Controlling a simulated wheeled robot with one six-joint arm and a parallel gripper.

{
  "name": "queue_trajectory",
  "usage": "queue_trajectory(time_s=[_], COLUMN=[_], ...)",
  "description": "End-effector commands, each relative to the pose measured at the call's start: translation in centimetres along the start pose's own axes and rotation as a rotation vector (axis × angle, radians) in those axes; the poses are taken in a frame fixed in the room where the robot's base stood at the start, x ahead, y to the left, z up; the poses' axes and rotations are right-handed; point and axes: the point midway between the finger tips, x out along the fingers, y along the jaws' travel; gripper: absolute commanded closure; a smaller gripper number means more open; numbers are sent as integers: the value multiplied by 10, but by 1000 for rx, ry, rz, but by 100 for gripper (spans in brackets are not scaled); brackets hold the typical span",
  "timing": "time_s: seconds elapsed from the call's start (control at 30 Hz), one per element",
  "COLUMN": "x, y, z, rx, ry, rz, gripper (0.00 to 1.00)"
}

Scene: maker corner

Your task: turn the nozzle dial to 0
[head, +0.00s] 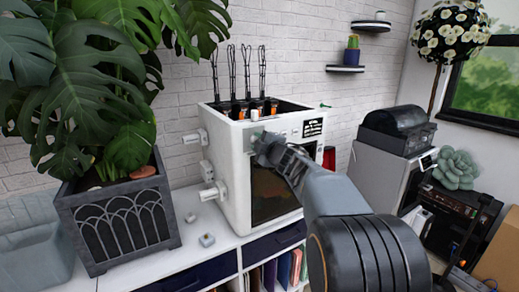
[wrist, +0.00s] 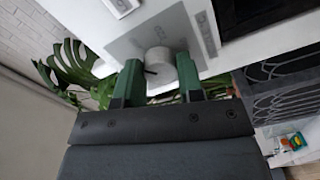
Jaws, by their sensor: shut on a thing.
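The nozzle dial (wrist: 158,56) is a pale round knob on a grey plate (wrist: 122,47) on the machine's front. A short dark mark shows on the knob's lower left in the wrist view; the plate's printing is too small to read. My gripper (wrist: 159,72) has its two green fingers on either side of the dial and is shut on it. In the head view, my gripper (head: 266,148) is at the upper left of the white machine's front (head: 231,185), above its dark window (head: 272,192). The dial is mostly hidden there.
A large leafy plant in a grey planter (head: 118,222) stands left of the machine on the white cabinet. Small pale blocks (head: 206,240) lie between them. A grey cabinet (head: 385,160) with a black device on top stands at the right. Spools sit in the machine's top.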

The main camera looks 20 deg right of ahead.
Motion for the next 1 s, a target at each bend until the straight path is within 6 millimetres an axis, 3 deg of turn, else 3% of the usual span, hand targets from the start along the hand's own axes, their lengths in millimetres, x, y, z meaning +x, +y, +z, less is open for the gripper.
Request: queue_trajectory(time_s=[0.6,1.0], x=[0,0], y=[-1,1], z=[0,0], rx=[-568,-801], ry=[0,-1], rz=[2,2], gripper=[89,89])
